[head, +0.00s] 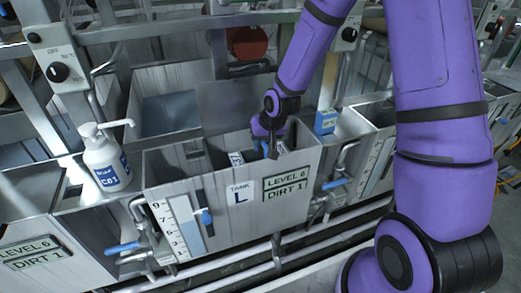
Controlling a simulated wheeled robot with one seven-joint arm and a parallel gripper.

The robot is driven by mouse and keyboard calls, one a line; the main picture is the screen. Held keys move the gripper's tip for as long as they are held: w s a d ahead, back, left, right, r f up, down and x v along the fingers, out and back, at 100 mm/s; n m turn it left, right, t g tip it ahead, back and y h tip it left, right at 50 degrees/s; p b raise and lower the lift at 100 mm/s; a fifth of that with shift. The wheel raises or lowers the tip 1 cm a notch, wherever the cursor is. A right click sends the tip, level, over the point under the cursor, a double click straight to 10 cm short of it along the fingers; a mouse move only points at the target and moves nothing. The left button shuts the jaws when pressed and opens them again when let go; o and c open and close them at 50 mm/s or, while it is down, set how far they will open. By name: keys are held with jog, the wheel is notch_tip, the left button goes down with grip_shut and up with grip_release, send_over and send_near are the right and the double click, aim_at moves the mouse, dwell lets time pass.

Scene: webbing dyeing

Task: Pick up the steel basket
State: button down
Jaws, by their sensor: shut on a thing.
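The tank's front wall and my wrist hide most of what is held. I take it to be the steel basket, but its shape cannot be made out clearly. A small white label (236,158) shows inside the tank, left of my gripper.
A white pump bottle (105,160) stands on the ledge left of the tank. A small blue box (325,121) stands on the right ledge. Blue-handled valves (122,248) and pipes run along the front. More tanks stand on both sides, with metal posts behind.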

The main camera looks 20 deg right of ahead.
notch_tip(320, 180, up, 23)
jog(key=shift+f, duration=0.1)
dwell(0.4)
